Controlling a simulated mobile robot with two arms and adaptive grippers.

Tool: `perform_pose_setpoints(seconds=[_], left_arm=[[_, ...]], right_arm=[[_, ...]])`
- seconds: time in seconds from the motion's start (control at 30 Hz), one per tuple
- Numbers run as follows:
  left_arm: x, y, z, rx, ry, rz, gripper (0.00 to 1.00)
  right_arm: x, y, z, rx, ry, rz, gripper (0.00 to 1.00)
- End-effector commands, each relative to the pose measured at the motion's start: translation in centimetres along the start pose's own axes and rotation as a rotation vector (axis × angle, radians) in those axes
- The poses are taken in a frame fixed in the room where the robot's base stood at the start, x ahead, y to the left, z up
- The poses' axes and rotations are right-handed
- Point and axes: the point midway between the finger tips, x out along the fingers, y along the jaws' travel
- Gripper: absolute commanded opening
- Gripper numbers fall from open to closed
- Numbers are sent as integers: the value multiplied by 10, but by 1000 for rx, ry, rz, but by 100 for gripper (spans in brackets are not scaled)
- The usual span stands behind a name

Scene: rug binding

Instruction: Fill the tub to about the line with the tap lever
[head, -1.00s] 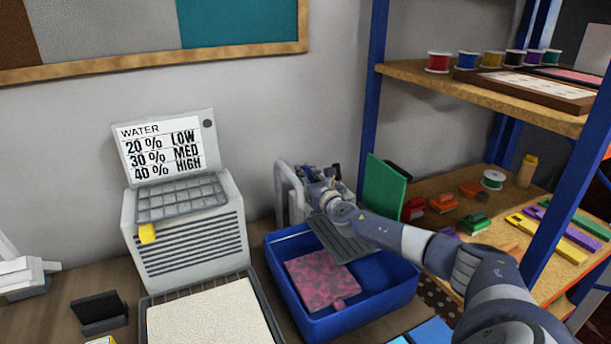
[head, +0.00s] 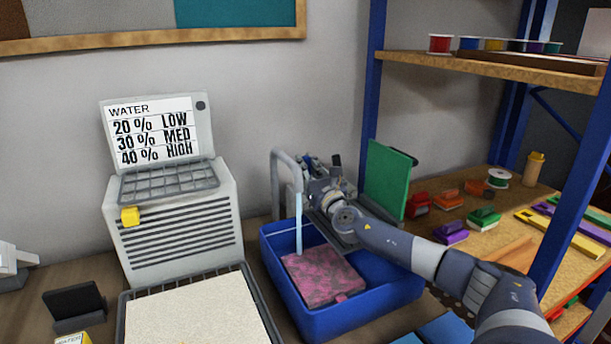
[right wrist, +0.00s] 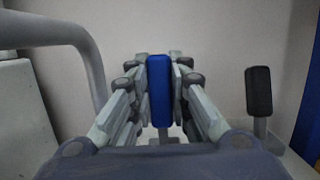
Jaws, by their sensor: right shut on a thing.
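The blue tub (head: 345,318) stands on the bench, with a pink and dark mottled block (head: 322,277) lying in it. A grey bent tap spout (head: 287,156) rises at its back left, and a stream of water (head: 299,225) falls from it into the tub. The spout also shows in the right wrist view (right wrist: 88,60). My right gripper (head: 325,180) is behind the tub beside the spout. In the right wrist view its fingers are shut on a blue lever handle (right wrist: 159,90). The fill line and water level cannot be made out. My left gripper is out of view.
A dark-handled lever (right wrist: 259,95) stands to the right of the gripper. A grey machine (head: 185,225) with a water chart (head: 155,128) and a tray with a pale sheet (head: 195,318) are left of the tub. A shelf (head: 480,70) and a green board (head: 388,180) are at right.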

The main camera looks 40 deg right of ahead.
Motion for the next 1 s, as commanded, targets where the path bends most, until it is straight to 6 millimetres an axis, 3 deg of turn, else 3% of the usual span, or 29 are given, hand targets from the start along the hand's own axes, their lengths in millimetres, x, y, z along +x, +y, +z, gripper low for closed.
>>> perform_pose_setpoints(seconds=[0.33, 0.37, 0.43, 0.47, 0.83, 1.0], left_arm=[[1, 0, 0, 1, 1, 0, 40], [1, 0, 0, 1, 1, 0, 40], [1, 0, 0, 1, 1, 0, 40], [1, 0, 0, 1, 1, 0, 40], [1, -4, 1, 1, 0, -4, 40], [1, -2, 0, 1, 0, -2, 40]], right_arm=[[0, 0, 0, 0, -3, 0, 0], [0, 0, 0, 0, -3, 0, 20], [0, 0, 0, 0, -3, 0, 35], [0, 0, 0, 0, -3, 0, 38], [-2, 0, 0, -1, -3, 0, 38], [-12, 0, -1, -3, 0, 2, 38]])
